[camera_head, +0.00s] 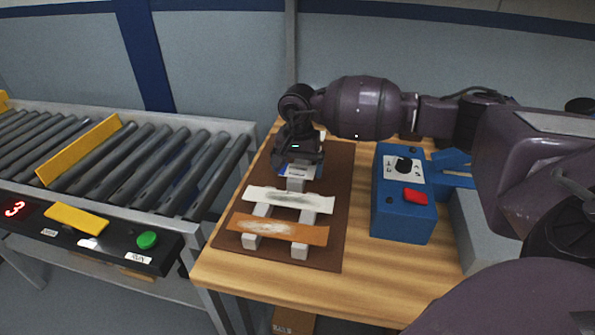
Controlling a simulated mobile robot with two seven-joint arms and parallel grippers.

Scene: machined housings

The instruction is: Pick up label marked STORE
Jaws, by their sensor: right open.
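A white label (290,199) with grey smudges lies across grey bars on a brown mat (335,195). An orange-brown label (278,229) with a pale worn patch lies across the bars nearer the front. A partly hidden piece with blue and white (287,171) shows under my right gripper (297,166). I cannot read STORE on any of them. My right gripper is open, pointing down over the back part of the mat, behind the white label. Its fingertips are dark and hard to make out, and I cannot tell whether they touch anything. My left gripper is not in view.
A blue control box (403,205) with a red button and a dial stands right of the mat on the wooden table (375,275). A roller conveyor (150,160) with a yellow bar (80,150) and a green button (147,240) is at the left. The table's front is clear.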

